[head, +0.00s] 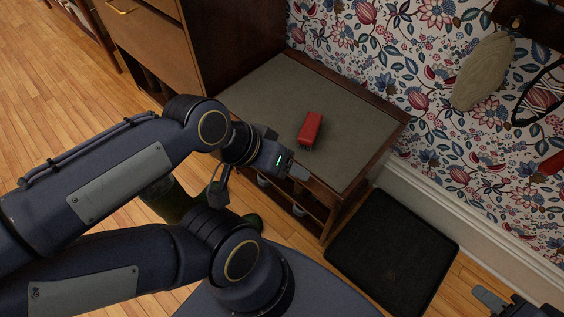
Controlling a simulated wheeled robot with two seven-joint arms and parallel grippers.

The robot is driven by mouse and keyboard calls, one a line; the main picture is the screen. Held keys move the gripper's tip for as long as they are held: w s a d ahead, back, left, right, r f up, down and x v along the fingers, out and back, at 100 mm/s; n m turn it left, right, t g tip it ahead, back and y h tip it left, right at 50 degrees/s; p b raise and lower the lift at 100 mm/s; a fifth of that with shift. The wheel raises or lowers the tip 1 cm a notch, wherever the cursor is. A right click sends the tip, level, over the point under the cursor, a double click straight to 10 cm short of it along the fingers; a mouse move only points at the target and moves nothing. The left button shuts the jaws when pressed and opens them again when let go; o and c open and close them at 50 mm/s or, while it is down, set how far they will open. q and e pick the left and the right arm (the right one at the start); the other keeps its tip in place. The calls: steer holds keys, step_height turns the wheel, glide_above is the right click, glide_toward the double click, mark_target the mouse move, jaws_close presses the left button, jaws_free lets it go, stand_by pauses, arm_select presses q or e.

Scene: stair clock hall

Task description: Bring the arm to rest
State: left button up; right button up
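My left arm comes in from the left, and its gripper (297,172) is over the front edge of the low bench (265,92). A small pale finger end shows there, but its opening cannot be made out. My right gripper (490,298) shows only in part at the bottom right corner, low beside the black mat. A grey finger part shows; the rest is cut off by the frame.
A wooden cabinet (155,40) stands left of the bench. Shoes sit on the shelf under the bench, and dark green boots (165,200) stand partly behind my arm. A black mat (395,250) lies at the flowered wall. A beige item (484,72) hangs from the rack. Wooden floor is open at upper left.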

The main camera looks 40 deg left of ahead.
step_height(320, 180, up, 30)
steer(key=p, duration=2.9)
steer(key=shift+f+p, duration=0.15)
steer(key=shift+p, duration=0.2)
